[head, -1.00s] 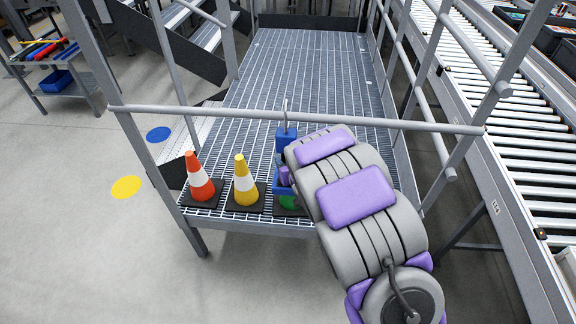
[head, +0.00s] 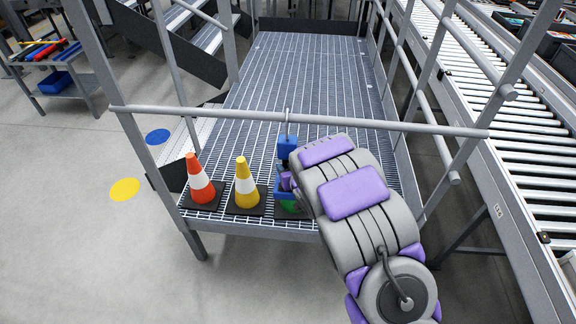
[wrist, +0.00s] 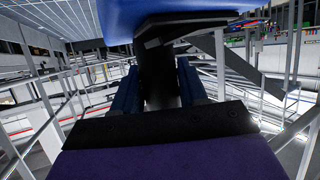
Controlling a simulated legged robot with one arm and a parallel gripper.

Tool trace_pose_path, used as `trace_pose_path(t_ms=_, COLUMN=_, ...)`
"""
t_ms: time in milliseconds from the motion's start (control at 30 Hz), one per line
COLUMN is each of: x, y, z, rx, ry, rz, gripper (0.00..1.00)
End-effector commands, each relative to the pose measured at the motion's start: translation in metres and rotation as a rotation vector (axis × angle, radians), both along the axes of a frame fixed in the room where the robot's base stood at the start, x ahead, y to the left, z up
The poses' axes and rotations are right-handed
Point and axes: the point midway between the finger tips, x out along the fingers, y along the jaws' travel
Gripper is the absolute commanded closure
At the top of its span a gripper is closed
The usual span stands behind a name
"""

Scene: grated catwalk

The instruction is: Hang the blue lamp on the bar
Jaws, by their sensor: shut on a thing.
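The blue lamp (head: 287,148) is upright in the head view, with a thin grey hook on its top. The hook crosses the grey bar (head: 400,126) in the picture, its tip just above the bar. I cannot tell whether it rests on the bar or is only in front of or behind it. My gripper (head: 286,182) is shut on the lamp, partly hidden by my arm. In the wrist view, my gripper's fingers (wrist: 160,85) close on a dark upright part below the lamp's blue body (wrist: 180,15).
An orange cone (head: 199,180) and a yellow cone (head: 245,183) stand on the grating (head: 310,70), left of the lamp. A green thing (head: 291,206) on a dark base is mostly hidden behind my arm. Railings flank the catwalk; a roller conveyor (head: 530,150) runs on the right.

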Motion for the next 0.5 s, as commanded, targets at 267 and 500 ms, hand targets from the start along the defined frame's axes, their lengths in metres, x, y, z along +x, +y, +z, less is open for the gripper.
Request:
trace_pose_path(t_ms=267, x=0.0007, y=-0.0032, z=0.0008, rx=0.004, ry=-0.002, rz=-0.001, gripper=1.00)
trace_pose_path(t_ms=500, x=0.0006, y=-0.0001, z=-0.0004, rx=0.000, ry=-0.001, rz=-0.001, gripper=0.41)
